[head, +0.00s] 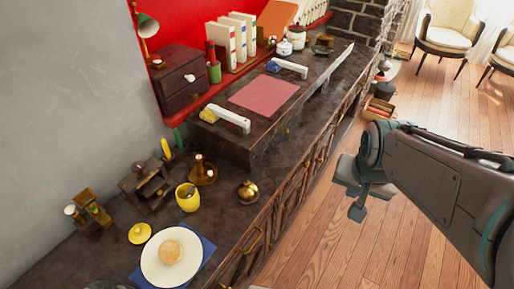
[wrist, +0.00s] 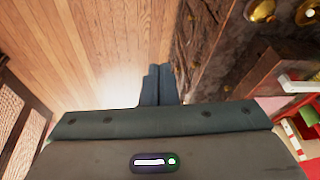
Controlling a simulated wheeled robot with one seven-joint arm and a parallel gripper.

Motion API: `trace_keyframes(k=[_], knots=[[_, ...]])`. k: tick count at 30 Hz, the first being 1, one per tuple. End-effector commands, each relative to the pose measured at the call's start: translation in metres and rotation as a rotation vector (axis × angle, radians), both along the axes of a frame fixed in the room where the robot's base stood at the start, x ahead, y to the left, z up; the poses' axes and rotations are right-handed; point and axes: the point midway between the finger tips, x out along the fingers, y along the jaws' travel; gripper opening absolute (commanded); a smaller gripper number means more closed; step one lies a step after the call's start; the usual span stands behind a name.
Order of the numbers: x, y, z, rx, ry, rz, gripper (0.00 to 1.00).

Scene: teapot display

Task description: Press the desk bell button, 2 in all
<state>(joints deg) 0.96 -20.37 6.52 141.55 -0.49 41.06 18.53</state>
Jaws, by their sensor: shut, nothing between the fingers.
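The desk bell (head: 248,190) is a small brass dome with a knob on top. It stands on the dark counter (head: 225,215) near its front edge. In the wrist view, a brass dome that looks like the bell (wrist: 262,10) is cut off by the top edge, right of centre. My gripper (head: 357,212) is out over the wooden floor, to the right of the counter and apart from the bell. In the wrist view, its two fingers (wrist: 158,72) are together and empty, pointing at the floor beside the counter.
A brass candle holder (head: 202,174) and a yellow mug (head: 187,198) stand left of the bell. A plate with a bun (head: 150,262) lies nearer. Behind the bell, a raised ledge (head: 235,146) carries white-handled tools and a pink mat (head: 264,95). The floor (head: 330,235) around my gripper is clear.

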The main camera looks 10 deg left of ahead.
Motion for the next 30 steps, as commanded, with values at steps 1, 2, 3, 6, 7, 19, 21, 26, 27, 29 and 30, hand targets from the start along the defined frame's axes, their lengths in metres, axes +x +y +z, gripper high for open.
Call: trace_keyframes(k=[1, 2, 3, 6, 7, 19, 21, 26, 27, 29, 30], knots=[[0.017, 0.012, -0.009, 0.026, -0.012, -0.059, 0.0], [0.027, 0.02, -0.014, 0.047, -0.024, -0.1, 0.0], [0.04, 0.031, -0.021, 0.083, -0.041, -0.155, 0.0], [0.069, 0.064, -0.039, 0.192, -0.072, -0.292, 0.0], [0.076, 0.075, -0.045, 0.232, -0.078, -0.334, 0.0], [0.129, 0.223, -0.098, 0.854, 0.067, -0.885, 0.0], [0.132, 0.24, -0.099, 0.931, 0.108, -0.953, 0.0], [0.134, 0.26, -0.099, 1.03, 0.17, -1.043, 0.0], [0.135, 0.262, -0.099, 1.041, 0.177, -1.054, 0.0], [0.135, 0.263, -0.099, 1.048, 0.181, -1.061, 0.0], [0.135, 0.263, -0.099, 1.049, 0.182, -1.062, 0.0]])
